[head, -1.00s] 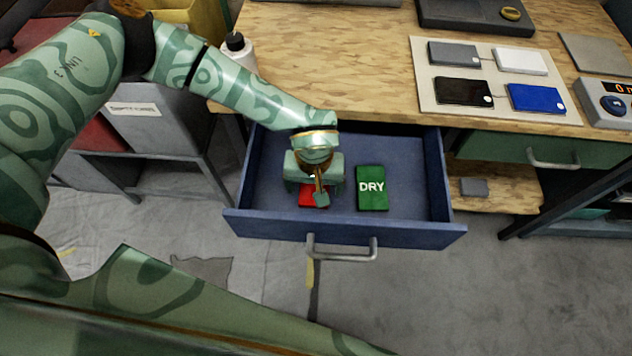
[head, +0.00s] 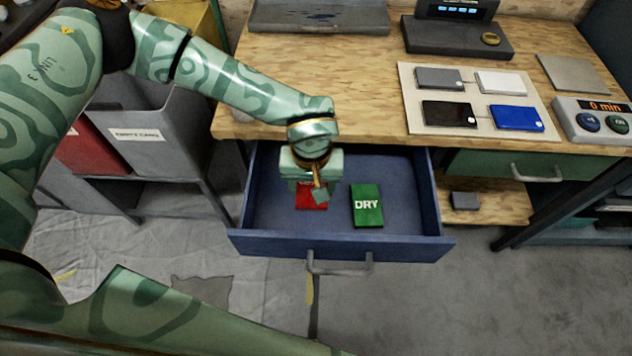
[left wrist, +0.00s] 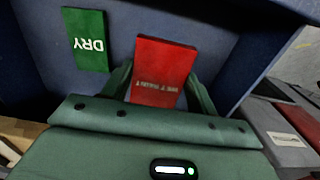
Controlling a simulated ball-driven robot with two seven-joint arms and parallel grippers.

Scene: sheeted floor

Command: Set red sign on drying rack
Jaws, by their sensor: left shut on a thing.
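The red sign (head: 311,196) is in the open blue drawer (head: 340,246), mostly under my left gripper (head: 313,190). In the left wrist view the red sign (left wrist: 163,70) shows between the two green fingers, with pale lettering upside down that seems to read "WET PAINT". My left gripper is shut on it; how far it is above the drawer floor I cannot tell. A green sign (head: 367,207) reading "DRY" lies to its right in the drawer, apart from it. My right gripper is not in view. I cannot make out for sure which thing is the drying rack.
The wooden bench top (head: 310,95) is above the drawer. On it are a pale board (head: 482,92) with several coloured panels and a timer box (head: 597,120) reading "0 min". A grey bin (head: 150,120) stands at left. A dark shelf frame (head: 570,200) stands at right.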

